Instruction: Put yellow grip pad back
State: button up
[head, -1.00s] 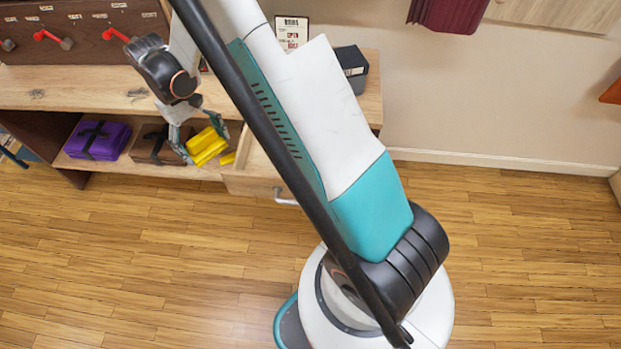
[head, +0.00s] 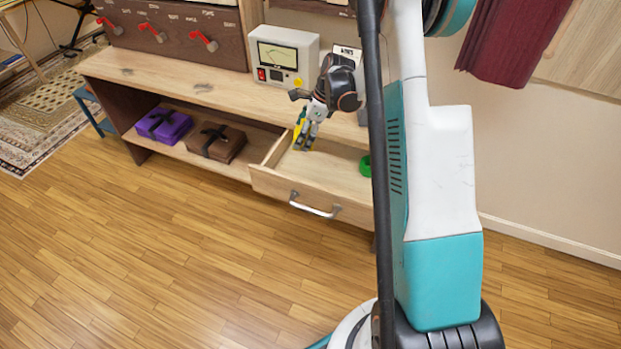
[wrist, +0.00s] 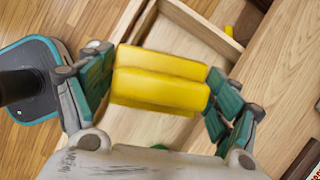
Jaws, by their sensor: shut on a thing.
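My gripper (head: 304,137) is shut on the yellow grip pad (wrist: 160,78), a ridged yellow block that spans between its two teal fingers in the wrist view. In the head view only a thin yellow part of the pad (head: 299,120) shows beside the fingers. The pad is over the left part of the open drawer (head: 272,183). The drawer's pale wooden floor and walls (wrist: 190,30) show around the pad in the wrist view. I cannot tell whether the pad touches the drawer floor.
A green round thing (head: 365,165) lies in the drawer's right part. A purple bundle (head: 163,125) and a brown strapped bundle (head: 216,143) sit on the shelf to the left. A white meter box (head: 284,56) stands on the bench top. A small yellow piece (wrist: 228,31) shows beyond the drawer wall.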

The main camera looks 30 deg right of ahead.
aim_at(309, 130)
jog(key=d+m, duration=0.1)
jog(key=w+d+m+t+h, duration=0.1)
jog(key=d+m, duration=0.1)
jog(key=shift+w+f, duration=0.1)
jog(key=shift+f, duration=0.05)
jog(key=shift+d+f+m+b, duration=0.15)
jog(key=shift+f+m+b, duration=0.15)
jog(key=shift+b, duration=0.05)
notch_tip(309, 130, down, 19)
jog(key=b, duration=0.7)
jog(key=shift+w+f, duration=0.1)
jog(key=shift+f, duration=0.1)
jog(key=shift+r, duration=0.1)
jog(key=o, duration=1)
jog(key=shift+o, duration=0.2)
